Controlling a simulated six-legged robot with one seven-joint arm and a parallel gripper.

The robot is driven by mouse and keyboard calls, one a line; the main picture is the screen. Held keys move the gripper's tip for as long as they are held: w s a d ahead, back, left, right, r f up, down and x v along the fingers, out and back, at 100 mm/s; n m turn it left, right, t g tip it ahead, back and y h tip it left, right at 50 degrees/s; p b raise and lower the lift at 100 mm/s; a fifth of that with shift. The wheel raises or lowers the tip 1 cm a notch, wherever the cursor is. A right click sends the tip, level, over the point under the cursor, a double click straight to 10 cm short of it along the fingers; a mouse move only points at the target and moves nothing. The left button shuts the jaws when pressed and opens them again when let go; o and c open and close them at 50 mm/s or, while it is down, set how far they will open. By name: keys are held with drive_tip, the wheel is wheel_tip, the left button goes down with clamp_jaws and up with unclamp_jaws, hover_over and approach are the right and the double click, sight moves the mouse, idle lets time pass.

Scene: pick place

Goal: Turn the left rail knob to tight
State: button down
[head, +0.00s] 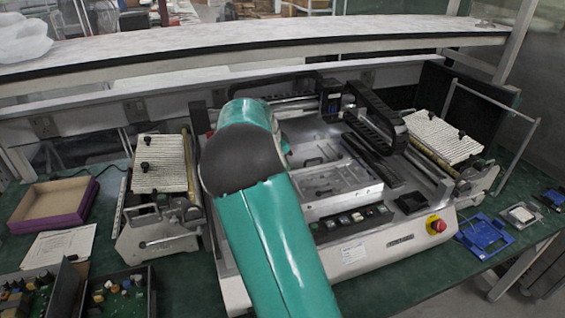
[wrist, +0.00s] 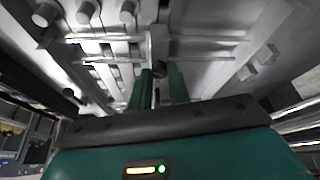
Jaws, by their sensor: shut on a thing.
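In the wrist view, the two green fingers of my gripper (wrist: 162,80) reach forward to a small dark round knob (wrist: 159,72) on a metal rail. The fingers are close together with the knob between their tips, and I take it to be the left rail knob. Most of it is hidden, so I cannot tell how far it is turned. In the head view, my green arm hides my gripper and the knob. The grey machine (head: 375,245) stands around and behind the arm.
A red emergency button (head: 436,224) is at the machine's front right. Blue trays (head: 484,236) lie at right. Several grey cylinders (wrist: 87,11) line the wrist view's top left.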

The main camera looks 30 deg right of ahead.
idle(0.4)
drive_tip(key=c, duration=1.3)
unclamp_jaws()
drive_tip(key=v, duration=1.4)
drive_tip(key=shift+d, duration=0.1)
